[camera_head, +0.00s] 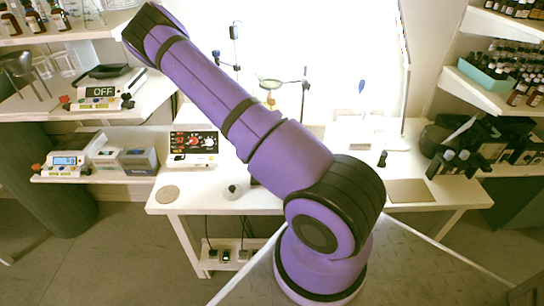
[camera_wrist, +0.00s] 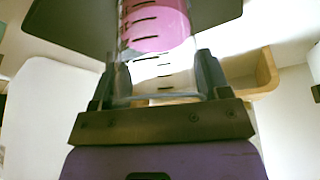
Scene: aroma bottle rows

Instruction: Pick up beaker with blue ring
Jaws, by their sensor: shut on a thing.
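In the wrist view, my gripper (camera_wrist: 160,78) is shut on a clear glass beaker (camera_wrist: 165,88), with one dark finger on each side of it. The beaker has black graduation marks. A broad pink band shows on or through its upper part; I see no blue ring on it. In the head view, my purple arm reaches to the upper left. My gripper and the held beaker cannot be made out there.
Clear glassware (camera_head: 65,62) stands on the upper left shelf, near a balance reading OFF (camera_head: 103,92). The central table (camera_head: 230,203) holds a hotplate (camera_head: 193,142) and stands. Dark bottles (camera_head: 455,162) stand at right.

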